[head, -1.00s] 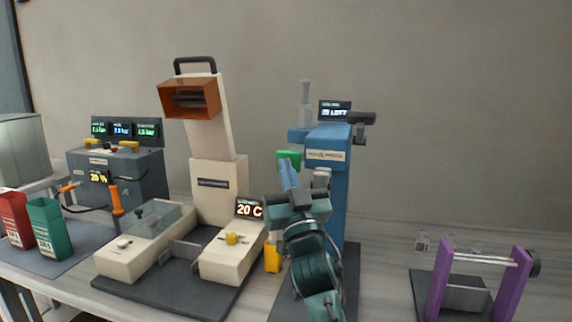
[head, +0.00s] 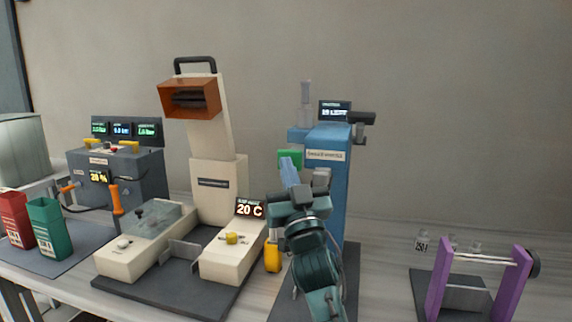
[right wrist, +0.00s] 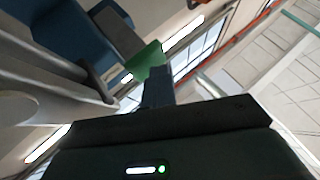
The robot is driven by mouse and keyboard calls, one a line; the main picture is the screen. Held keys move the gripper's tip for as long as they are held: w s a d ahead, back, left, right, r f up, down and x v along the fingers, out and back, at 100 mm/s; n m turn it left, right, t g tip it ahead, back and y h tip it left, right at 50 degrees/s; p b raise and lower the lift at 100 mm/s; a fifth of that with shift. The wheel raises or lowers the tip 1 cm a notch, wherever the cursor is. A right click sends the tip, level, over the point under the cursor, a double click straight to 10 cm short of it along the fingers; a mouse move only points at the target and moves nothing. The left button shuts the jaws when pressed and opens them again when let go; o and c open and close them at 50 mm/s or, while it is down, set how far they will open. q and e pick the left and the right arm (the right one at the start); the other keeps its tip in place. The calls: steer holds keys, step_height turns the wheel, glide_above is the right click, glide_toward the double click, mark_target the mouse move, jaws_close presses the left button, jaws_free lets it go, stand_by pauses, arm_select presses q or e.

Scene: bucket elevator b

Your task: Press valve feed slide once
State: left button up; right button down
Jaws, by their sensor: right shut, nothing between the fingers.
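A blue machine (head: 334,190) stands on a dark base right of centre, with a small display (head: 335,111) on top. A green block (head: 289,158) sits on its left side; I take it as the feed slide, but no label on it is readable. My right gripper (head: 289,165) is shut and empty, its fingertips just at or below the green block. In the right wrist view the shut fingers (right wrist: 157,88) overlap the lower edge of the green block (right wrist: 148,62). I cannot tell whether they touch. My left gripper is not in view.
A cream machine (head: 218,190) with an orange hood stands just left; a yellow part (head: 272,257) is close to my right arm. Red and green containers (head: 47,228) are far left.

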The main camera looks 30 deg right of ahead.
steer(key=shift+s+a, duration=1.1)
steer(key=shift+a, duration=0.1)
steer(key=shift+f, duration=0.1)
